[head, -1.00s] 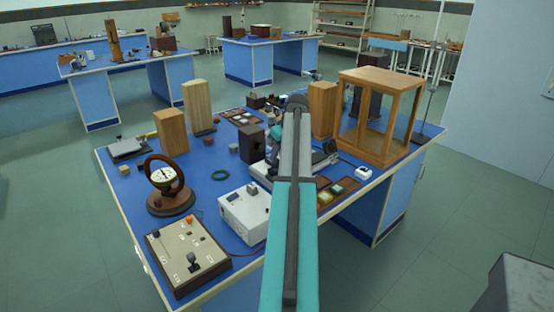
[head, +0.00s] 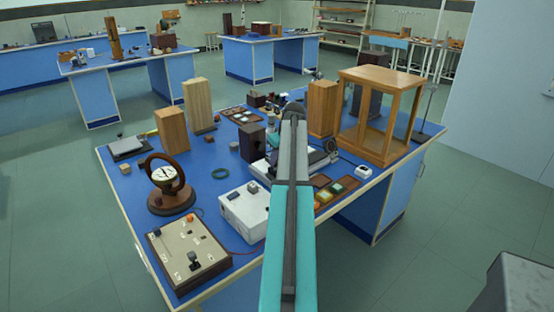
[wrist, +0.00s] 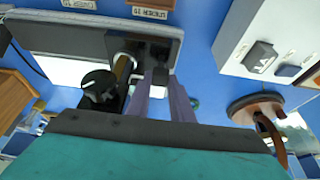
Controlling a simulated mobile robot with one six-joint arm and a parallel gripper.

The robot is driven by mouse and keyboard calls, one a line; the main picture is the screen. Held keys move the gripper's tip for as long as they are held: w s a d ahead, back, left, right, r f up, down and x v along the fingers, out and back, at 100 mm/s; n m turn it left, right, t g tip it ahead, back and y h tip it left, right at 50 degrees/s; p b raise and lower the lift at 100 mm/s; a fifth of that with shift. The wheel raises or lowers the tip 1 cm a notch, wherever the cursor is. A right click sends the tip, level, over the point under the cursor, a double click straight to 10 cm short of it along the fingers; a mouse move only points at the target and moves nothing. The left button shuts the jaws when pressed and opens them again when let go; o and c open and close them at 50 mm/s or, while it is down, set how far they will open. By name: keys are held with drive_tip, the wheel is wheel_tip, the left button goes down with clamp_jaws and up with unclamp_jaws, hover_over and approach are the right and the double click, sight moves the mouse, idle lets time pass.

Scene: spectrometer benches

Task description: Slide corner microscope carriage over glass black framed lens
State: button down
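The microscope carriage stands on a long grey base (head: 318,163) on the near bench, partly hidden behind my arm. In the wrist view a grey plate (wrist: 75,37) carries a bright white panel, a black block (wrist: 127,45) and a round black knob (wrist: 99,86) beside a brass-coloured tube. My gripper (wrist: 161,80) points at the black block, its two purple-grey fingers close together around or just in front of a small dark part. Whether they grip it is unclear. Small framed plates with coloured glass (head: 337,189) lie right of the base; I cannot make out the black framed lens.
A wood-framed glass case (head: 378,112) stands at the right. Wooden blocks (head: 172,130), a round dial instrument (head: 167,180), a white box (head: 247,210) and a switch panel (head: 188,250) crowd the left and front. Some blue bench top is clear at the middle left.

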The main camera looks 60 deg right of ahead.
drive_tip(key=shift+d, duration=0.15)
drive_tip(key=c, duration=1.8)
unclamp_jaws()
drive_tip(key=shift+c, duration=0.2)
drive_tip(key=shift+s+r, duration=0.1)
drive_tip(key=shift+r, duration=0.05)
drive_tip(key=b+v, duration=0.2)
drive_tip(key=v, duration=1.1)
drive_tip(key=shift+r, duration=0.25)
